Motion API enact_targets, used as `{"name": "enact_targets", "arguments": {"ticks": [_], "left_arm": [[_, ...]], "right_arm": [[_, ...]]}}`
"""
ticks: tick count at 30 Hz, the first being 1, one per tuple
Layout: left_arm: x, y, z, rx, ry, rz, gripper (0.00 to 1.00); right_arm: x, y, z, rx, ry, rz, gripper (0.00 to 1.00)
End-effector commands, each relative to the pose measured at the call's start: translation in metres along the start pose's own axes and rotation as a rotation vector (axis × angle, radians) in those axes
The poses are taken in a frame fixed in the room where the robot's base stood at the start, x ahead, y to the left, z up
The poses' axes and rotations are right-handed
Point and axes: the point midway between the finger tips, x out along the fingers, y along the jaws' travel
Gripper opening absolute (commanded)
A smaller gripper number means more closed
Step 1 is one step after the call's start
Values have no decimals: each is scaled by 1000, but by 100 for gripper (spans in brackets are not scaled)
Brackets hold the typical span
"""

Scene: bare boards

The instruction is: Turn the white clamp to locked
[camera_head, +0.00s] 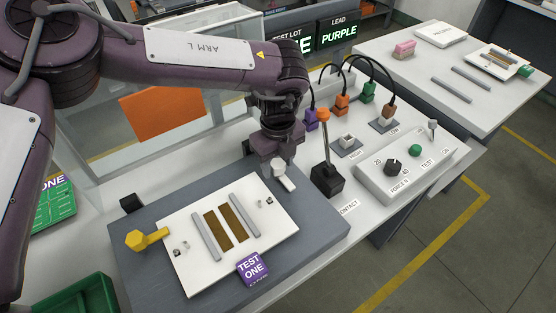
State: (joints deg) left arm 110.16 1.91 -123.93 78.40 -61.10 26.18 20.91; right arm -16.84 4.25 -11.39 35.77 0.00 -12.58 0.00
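The white clamp (287,181) is at the far right corner of the white plate (190,281), which lies on a grey base (325,232). Its short handle points toward the lower right, away from the plate. My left gripper (278,160) points down right over the clamp, at its rounded upper end. The fingertips are small and partly hidden, so I cannot tell whether they touch the clamp or are open or shut. A yellow clamp (146,239) is at the plate's left edge, its handle pointing right onto the plate. My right gripper is not in view.
A black block with an orange-tipped rod (326,176) stands close right of the clamp. A control box (406,169) with knobs and plugged cables (341,104) are farther right. A purple TEST ONE tag (251,268) lies at the plate's front edge. A green tray (75,297) is at lower left.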

Motion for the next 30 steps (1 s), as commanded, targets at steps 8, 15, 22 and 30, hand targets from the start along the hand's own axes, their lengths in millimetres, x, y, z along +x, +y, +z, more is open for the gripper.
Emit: {"name": "enact_targets", "arguments": {"ticks": [8,15,22,30], "left_arm": [[0,0,0,0,0,0,10],[0,0,0,16,0,1,8],[0,0,0,112,1,-1,8],[0,0,0,335,1,-1,8]], "right_arm": [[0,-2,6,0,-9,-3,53],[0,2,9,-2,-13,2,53],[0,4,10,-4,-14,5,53],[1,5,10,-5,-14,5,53]]}}
